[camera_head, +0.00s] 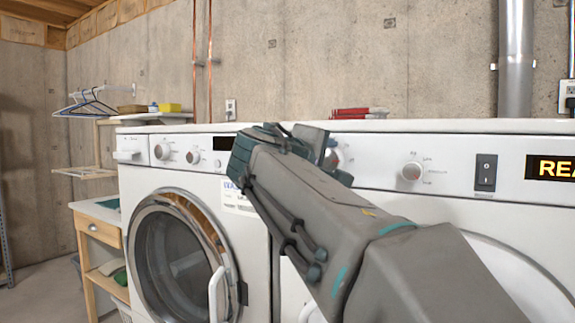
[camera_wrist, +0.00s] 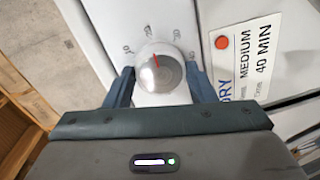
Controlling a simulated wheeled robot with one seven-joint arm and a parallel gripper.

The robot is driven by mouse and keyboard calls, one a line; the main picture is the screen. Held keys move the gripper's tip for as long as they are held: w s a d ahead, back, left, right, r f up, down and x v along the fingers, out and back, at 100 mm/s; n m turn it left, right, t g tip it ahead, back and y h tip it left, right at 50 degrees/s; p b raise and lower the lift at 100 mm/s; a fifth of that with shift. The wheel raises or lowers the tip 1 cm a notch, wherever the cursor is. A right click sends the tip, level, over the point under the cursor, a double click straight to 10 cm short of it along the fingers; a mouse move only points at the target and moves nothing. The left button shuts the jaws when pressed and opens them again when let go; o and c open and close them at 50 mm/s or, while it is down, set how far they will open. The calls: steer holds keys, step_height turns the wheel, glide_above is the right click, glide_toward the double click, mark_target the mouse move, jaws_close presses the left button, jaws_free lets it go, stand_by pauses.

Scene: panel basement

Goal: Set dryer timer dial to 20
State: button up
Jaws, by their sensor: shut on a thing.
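The dryer (camera_head: 462,205) is the white machine at the right in the head view. Its timer dial (camera_wrist: 160,72) is a round pale knob with a red pointer line, seen in the wrist view between my fingertips. The pointer aims up and slightly left in that picture; the marks around the dial are too blurred to read surely. My gripper (camera_wrist: 160,80) is shut on the dial, one finger at each side. In the head view my gripper (camera_head: 300,140) covers part of the panel, and a dial (camera_head: 337,157) shows partly behind it.
A note reading "DRY MEDIUM 40 MIN" (camera_wrist: 262,62) hangs beside the dial under a red round magnet (camera_wrist: 222,42). Another knob (camera_head: 411,171), a black switch (camera_head: 486,172) and a lit display (camera_head: 552,168) are to the right. A washer (camera_head: 135,180) stands left.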

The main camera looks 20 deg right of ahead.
steer(key=shift+f, duration=0.1)
steer(key=o, duration=1)
steer(key=v, duration=1.4)
steer(key=shift+p, duration=0.35)
steer(key=shift+d, duration=0.1)
